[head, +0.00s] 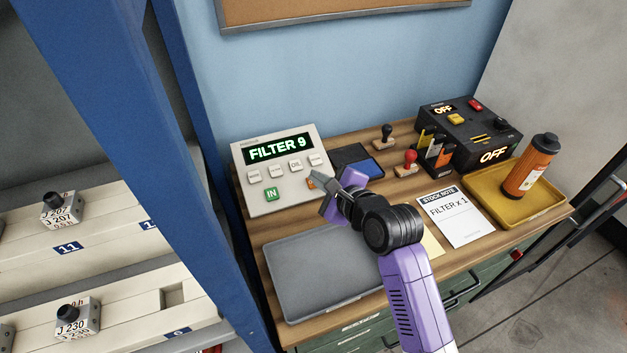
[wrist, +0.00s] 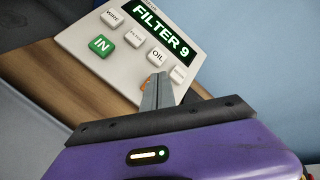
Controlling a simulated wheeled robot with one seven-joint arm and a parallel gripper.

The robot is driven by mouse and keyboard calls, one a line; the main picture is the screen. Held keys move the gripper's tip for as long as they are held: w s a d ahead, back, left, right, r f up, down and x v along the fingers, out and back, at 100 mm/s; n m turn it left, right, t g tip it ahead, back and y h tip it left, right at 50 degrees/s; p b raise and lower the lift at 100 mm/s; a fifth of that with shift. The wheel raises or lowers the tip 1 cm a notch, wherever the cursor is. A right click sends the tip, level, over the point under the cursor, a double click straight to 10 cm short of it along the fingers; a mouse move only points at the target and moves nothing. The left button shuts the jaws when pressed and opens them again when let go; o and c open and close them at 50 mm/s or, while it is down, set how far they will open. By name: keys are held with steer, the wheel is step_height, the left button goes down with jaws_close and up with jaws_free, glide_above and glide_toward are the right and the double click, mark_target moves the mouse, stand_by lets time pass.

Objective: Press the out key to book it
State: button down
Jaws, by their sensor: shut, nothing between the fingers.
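The booking terminal (head: 280,170) is a pale sloped box on the wooden bench, and its display (head: 278,149) reads FILTER 9. It has a row of white keys and a green IN key (head: 271,194). The orange out key (head: 311,183) is mostly hidden behind my gripper (head: 317,179); only an orange edge shows. In the wrist view my gripper (wrist: 155,82) is shut and empty, its fingertips over the lower right of the terminal (wrist: 93,40), by the orange key (wrist: 146,85). I cannot tell whether the tips touch the key.
A stock note (head: 455,216) reads FILTER x 1. A yellow tray (head: 480,203) holds an orange bottle (head: 531,167). A black box (head: 470,135) shows OFF. A blue post (head: 105,120) stands left.

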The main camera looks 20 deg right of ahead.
steer(key=shift+w+f, duration=0.15)
steer(key=shift+f, duration=0.1)
steer(key=shift+w+f, duration=0.15)
steer(key=shift+f, duration=0.25)
stand_by(0.7)
stand_by(0.3)
steer(key=shift+s+r+p, duration=0.35)
steer(key=shift+r+p, duration=0.5)
steer(key=shift+p, duration=0.2)
steer(key=r+p, duration=0.1)
steer(key=p, duration=0.1)
steer(key=s+r+p, duration=0.1)
steer(key=r, duration=0.1)
steer(key=s+r+p, duration=0.1)
steer(key=p, duration=0.1)
steer(key=shift+r+p, duration=0.25)
steer(key=shift+p, duration=0.05)
stand_by(0.5)
